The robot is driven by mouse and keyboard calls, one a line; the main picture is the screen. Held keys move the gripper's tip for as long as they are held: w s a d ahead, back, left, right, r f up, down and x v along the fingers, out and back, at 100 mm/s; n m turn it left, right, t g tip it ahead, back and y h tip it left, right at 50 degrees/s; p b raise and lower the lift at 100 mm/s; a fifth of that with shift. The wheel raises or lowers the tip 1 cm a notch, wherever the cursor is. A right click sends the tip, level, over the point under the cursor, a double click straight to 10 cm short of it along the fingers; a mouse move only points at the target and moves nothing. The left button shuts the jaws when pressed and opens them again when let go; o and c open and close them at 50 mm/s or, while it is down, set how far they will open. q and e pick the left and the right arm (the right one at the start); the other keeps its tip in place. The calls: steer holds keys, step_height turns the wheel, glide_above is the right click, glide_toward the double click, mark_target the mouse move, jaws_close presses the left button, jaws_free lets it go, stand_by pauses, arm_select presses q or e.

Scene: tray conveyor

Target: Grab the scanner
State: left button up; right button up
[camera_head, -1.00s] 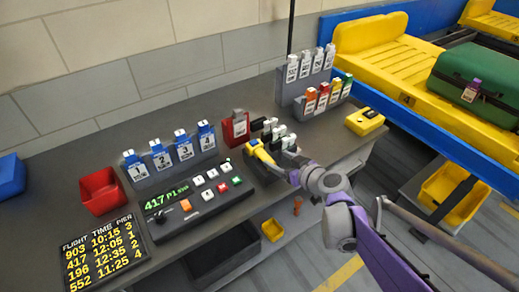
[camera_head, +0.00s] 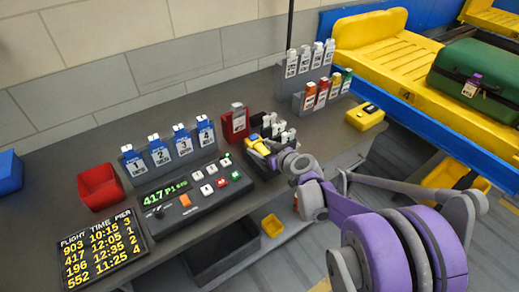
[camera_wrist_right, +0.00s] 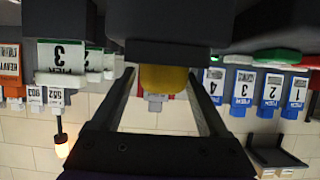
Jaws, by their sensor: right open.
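The scanner seems to be the small yellow item (camera_head: 257,146) at the right end of the control panel, partly covered by my gripper. My right gripper (camera_head: 268,152) is right at it, low over the counter. In the right wrist view, a yellow block (camera_wrist_right: 163,78) below a dark body shows between the two spread fingers of the right gripper (camera_wrist_right: 161,90). The fingers stand on either side of it, with gaps visible. Whether they touch it I cannot tell. My left gripper is not in view.
White-topped items (camera_head: 279,130) in a dark holder stand close behind the gripper. A red tag holder (camera_head: 235,124), the control panel (camera_head: 190,194) and blue numbered tags (camera_head: 159,152) are to the left. A yellow box (camera_head: 365,116) lies right, beside the conveyor (camera_head: 385,55).

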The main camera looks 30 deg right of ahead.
jaws_close()
stand_by(0.4)
